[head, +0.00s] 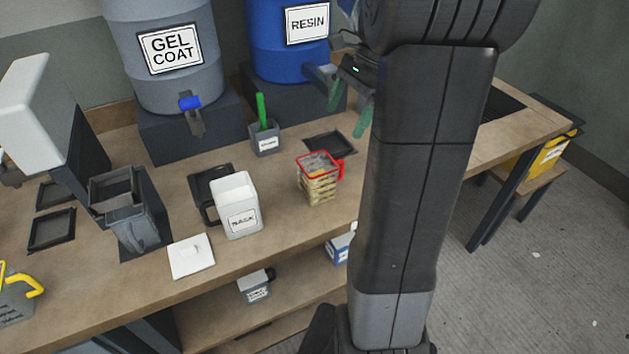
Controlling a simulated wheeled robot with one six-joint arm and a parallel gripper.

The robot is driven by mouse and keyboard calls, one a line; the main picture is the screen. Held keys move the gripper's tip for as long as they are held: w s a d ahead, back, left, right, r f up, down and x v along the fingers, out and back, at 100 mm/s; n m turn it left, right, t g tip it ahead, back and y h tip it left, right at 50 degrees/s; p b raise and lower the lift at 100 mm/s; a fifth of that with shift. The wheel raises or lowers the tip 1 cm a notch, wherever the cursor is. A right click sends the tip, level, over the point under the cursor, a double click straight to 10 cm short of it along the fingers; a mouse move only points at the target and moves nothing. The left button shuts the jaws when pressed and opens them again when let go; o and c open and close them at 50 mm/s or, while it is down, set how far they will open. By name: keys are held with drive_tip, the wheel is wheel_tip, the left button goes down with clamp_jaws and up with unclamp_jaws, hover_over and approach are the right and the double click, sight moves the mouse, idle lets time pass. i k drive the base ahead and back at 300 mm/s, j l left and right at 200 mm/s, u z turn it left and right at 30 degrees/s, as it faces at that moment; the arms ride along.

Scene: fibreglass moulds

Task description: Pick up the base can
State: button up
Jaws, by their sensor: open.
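The base can looks to be the open white square can (237,205) on the bench; its label is hard to read. It stands upright, with a dark handle on its left side. A flat white lid (191,257) with a small knob lies on the bench in front and to the left of it. My gripper (350,106) has greenish fingers spread apart with nothing seen between them. It hangs near the blue resin drum, behind and to the right of the can and apart from it. My arm hides part of the gripper.
A grey holder (265,139) with a green stick is behind. The gel coat drum (165,55) and resin drum (275,45) stand at the back. Grey bins (128,205) are left. Small containers sit on the lower shelf.

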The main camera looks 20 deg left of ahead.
sight(236, 200)
drive_tip(key=k+j+z, duration=0.3)
drive_tip(key=k+j, duration=0.2)
drive_tip(key=k+j+z, duration=0.3)
drive_tip(key=k, duration=0.25)
